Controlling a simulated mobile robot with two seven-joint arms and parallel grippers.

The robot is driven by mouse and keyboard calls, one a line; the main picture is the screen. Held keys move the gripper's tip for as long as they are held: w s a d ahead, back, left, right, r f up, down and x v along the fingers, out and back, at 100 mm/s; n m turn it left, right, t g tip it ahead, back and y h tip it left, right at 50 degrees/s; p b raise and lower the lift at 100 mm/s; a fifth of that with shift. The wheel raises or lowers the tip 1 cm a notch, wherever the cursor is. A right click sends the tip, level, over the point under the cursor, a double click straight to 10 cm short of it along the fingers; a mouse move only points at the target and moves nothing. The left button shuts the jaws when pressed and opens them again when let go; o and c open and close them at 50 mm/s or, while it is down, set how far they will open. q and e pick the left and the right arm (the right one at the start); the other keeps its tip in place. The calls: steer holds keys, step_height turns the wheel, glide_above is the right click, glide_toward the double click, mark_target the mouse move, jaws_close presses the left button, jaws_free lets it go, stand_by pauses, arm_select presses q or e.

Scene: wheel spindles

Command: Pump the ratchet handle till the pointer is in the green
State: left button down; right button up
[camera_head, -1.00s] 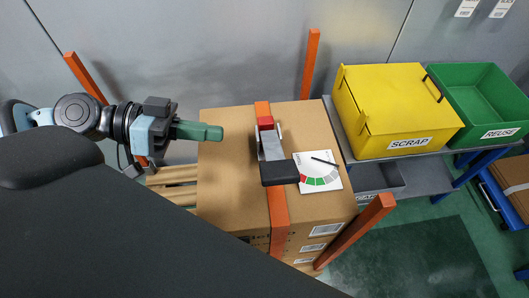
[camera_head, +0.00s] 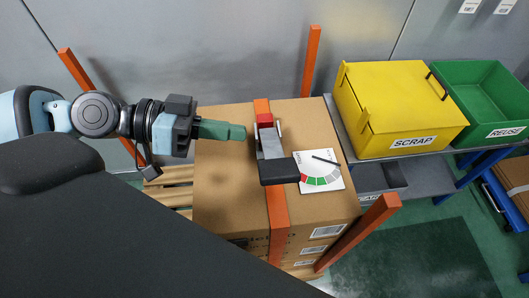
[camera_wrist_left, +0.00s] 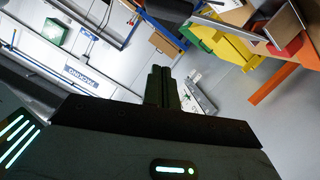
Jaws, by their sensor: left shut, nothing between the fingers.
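The ratchet (camera_head: 270,146) has a red part and a metal body. It sits on an orange strap (camera_head: 278,212) over a cardboard box. Its black handle (camera_head: 280,171) lies toward the near side, beside the dial card. The white dial card (camera_head: 332,184) has a red, green and grey arc. Its black pointer (camera_head: 326,160) points right, outside the green. My left gripper (camera_head: 240,132) is shut and empty, just left of the ratchet and apart from the handle. Its fingers (camera_wrist_left: 163,88) also show in the left wrist view, with the ratchet's red part (camera_wrist_left: 284,30) at upper right. My right gripper is out of view.
The cardboard box (camera_head: 222,180) stands on a wooden pallet (camera_head: 168,190) between orange posts (camera_head: 311,62). A yellow SCRAP bin (camera_head: 395,95) and green REUSE bin (camera_head: 510,105) stand to the right. The box top left of the strap is clear.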

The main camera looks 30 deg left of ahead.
mark_target(264, 163)
arm_select(q)
steer(key=d+f+p, duration=0.1)
steer(key=d, duration=0.1)
steer(key=w+d+f+p, duration=0.1)
steer(key=d+f+p, duration=0.1)
steer(key=d+f, duration=0.1)
steer(key=shift+w+d+p, duration=0.3)
steer(key=shift+w+p, duration=0.05)
steer(key=shift+p, duration=0.05)
steer(key=shift+s+d+f, duration=0.1)
steer(key=shift+s+f, duration=0.1)
steer(key=shift+f, duration=0.25)
stand_by(0.3)
